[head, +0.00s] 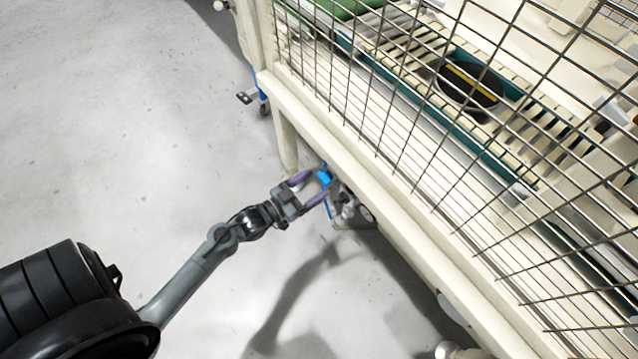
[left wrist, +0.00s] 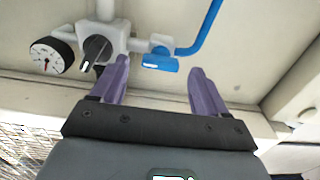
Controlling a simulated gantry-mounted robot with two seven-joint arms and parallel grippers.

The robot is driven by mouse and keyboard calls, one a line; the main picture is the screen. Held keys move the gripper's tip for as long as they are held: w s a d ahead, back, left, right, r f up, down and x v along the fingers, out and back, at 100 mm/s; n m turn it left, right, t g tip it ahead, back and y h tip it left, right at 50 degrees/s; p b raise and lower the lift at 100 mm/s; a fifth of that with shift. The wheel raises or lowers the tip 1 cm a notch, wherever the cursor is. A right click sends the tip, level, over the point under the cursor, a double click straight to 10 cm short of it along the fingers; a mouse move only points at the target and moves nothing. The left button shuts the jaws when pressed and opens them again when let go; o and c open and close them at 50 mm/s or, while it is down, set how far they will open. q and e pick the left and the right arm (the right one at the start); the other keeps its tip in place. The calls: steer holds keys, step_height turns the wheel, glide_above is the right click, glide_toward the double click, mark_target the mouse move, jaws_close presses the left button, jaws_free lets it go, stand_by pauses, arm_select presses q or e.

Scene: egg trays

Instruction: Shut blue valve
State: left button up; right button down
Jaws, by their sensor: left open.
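The blue valve handle (left wrist: 160,63) shows in the left wrist view on a white pipe fitting, with a blue pipe (left wrist: 205,32) curving up from it. It lies ahead of the fingertips and between them in the picture, nearer the left finger. In the head view the blue valve (head: 324,177) is a small blue piece beside the cream frame. My left gripper (head: 317,189) is open and empty, its purple fingers close to the valve; it also shows in the left wrist view (left wrist: 160,75). I cannot tell whether a finger touches the handle. My right gripper is not in view.
A gauge (left wrist: 50,56) and a black knob (left wrist: 97,48) sit left of the valve in the left wrist view. A cream frame with wire mesh (head: 420,130) encloses a conveyor (head: 400,85). The grey floor (head: 120,120) at left is clear.

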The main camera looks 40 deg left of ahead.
mark_target(325, 177)
arm_select(q)
steer(key=shift+w+d+b, duration=0.2)
steer(key=shift+w+b, duration=0.2)
steer(key=shift+w, duration=0.85)
